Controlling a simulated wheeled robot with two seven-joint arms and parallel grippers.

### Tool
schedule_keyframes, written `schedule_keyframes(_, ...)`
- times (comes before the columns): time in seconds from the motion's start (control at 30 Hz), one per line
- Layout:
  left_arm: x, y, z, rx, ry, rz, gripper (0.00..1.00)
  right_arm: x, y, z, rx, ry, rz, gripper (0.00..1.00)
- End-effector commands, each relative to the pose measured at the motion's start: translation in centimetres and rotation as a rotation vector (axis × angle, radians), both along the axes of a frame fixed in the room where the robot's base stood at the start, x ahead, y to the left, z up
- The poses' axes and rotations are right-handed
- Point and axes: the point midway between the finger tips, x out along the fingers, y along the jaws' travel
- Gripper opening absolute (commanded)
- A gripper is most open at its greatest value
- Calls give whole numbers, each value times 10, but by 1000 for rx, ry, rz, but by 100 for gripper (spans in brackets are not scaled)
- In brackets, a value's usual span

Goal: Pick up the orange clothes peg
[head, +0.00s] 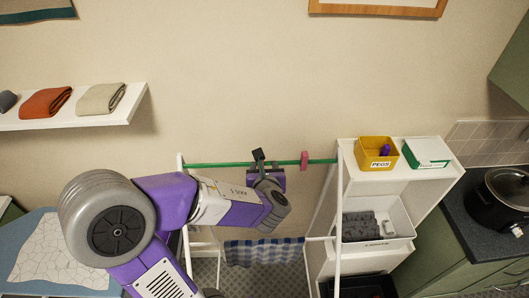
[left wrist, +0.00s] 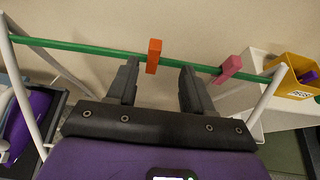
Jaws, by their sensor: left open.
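The orange clothes peg (left wrist: 154,56) sits upright on the green rail (left wrist: 85,47) in the left wrist view. My left gripper (left wrist: 158,70) is open, with one finger on each side of the peg's place in the picture. The peg shows between the fingertips, and I cannot tell how far beyond them it is. In the head view my left gripper (head: 264,162) is at the green rail (head: 215,164) and the orange peg is hidden there. My right gripper is not in view.
A pink peg (left wrist: 228,68) is on the same rail to the right; it also shows in the head view (head: 304,159). A yellow pegs box (head: 377,153) holds a purple item on the white shelf unit. A checked cloth (head: 264,251) hangs below.

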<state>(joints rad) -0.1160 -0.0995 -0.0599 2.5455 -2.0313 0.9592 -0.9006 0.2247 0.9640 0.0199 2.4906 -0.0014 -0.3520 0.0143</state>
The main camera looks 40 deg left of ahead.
Motion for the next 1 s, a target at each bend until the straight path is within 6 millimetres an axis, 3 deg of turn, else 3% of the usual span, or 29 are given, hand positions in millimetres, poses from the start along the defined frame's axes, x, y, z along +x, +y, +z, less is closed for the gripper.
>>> schedule_keyframes(0.5,39,43,-31,5,1,0,51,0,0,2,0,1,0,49)
schedule_keyframes(0.83,44,46,-33,4,-1,-1,51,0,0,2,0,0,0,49)
schedule_keyframes(1.0,44,46,-33,3,-1,-1,25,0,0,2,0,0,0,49)
